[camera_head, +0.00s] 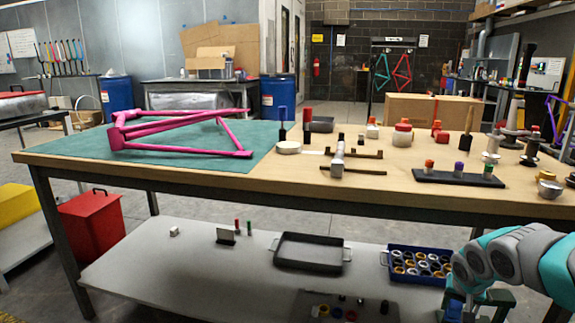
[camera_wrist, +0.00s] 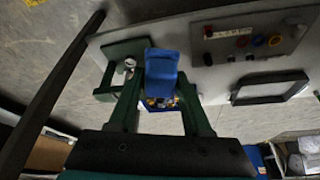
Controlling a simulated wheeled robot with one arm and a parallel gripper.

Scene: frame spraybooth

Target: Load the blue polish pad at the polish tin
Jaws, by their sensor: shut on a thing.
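My gripper (camera_head: 478,304) is low at the right, beside the lower shelf and below the worktop. In the wrist view my gripper (camera_wrist: 161,72) is shut on the blue polish pad (camera_wrist: 161,63), a blue block between its green fingers. In the head view a bit of blue (camera_head: 454,309) shows at the fingers, partly hidden by my arm. A low, round, pale tin (camera_head: 288,148), which looks like the polish tin, stands on the worktop near the green mat. I cannot read any label on it.
A pink frame (camera_head: 180,131) lies on the green mat (camera_head: 215,160). The worktop (camera_head: 240,182) also holds a black rack (camera_head: 458,177), a metal bowl (camera_head: 549,188) and several tools. On the lower shelf (camera_head: 150,270) are a dark tray (camera_head: 308,252) and a blue crate of rings (camera_head: 416,264).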

